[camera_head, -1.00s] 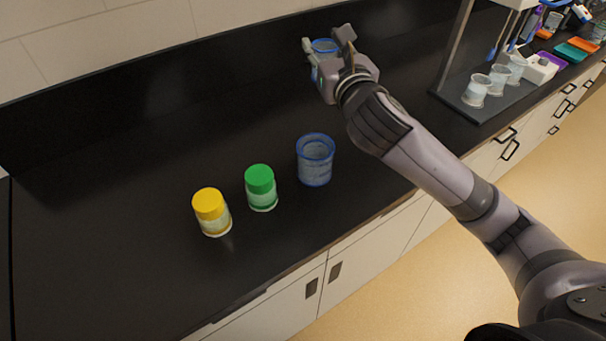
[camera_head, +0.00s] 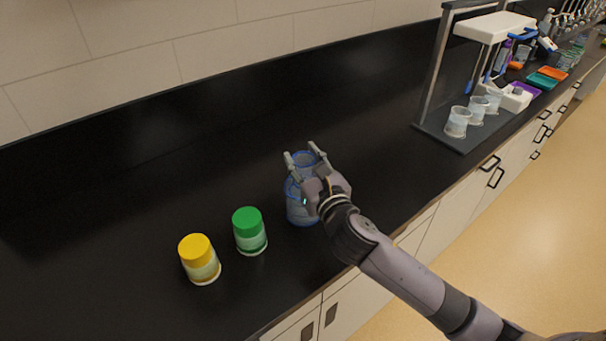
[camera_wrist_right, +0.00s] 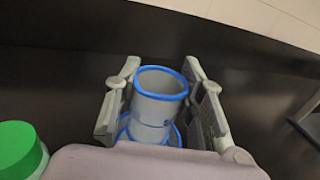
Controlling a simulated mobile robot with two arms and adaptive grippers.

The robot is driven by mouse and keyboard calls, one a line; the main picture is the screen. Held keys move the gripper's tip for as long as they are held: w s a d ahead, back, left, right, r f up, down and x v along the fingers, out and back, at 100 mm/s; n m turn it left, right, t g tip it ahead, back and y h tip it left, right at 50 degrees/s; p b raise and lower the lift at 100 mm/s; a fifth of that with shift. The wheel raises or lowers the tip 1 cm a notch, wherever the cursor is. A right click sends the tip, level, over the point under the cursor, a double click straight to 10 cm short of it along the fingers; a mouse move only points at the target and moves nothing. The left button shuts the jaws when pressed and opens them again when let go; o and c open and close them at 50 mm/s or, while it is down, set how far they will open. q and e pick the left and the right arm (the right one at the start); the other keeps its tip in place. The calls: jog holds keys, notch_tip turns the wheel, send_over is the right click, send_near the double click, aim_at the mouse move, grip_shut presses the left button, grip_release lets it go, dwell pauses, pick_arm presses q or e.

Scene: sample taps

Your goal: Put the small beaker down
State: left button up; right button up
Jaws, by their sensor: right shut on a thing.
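The small beaker (camera_head: 305,160), clear with a blue rim, is between the fingers of my right gripper (camera_head: 302,152). It also shows upright between both fingers in the right wrist view (camera_wrist_right: 158,100). My right gripper is shut on it. The larger blue-rimmed beaker (camera_head: 298,212) stands on the black counter, partly hidden by the gripper and the small beaker. In the wrist view the larger rim shows around the small beaker's lower part; I cannot tell whether they touch. My left gripper is not in view.
A green-capped jar (camera_head: 249,232) and a yellow-capped jar (camera_head: 199,260) stand left of the beakers. A rack with several cups (camera_head: 458,122) is at the right. The black counter (camera_head: 180,170) behind and left is clear. Its front edge runs below the arm.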

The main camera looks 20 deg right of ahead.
aim_at(303, 175)
notch_tip(303, 175, down, 4)
jog(key=shift+b, duration=0.3)
jog(key=shift+f, duration=0.55)
jog(key=o, duration=0.8)
jog(key=shift+r, duration=0.1)
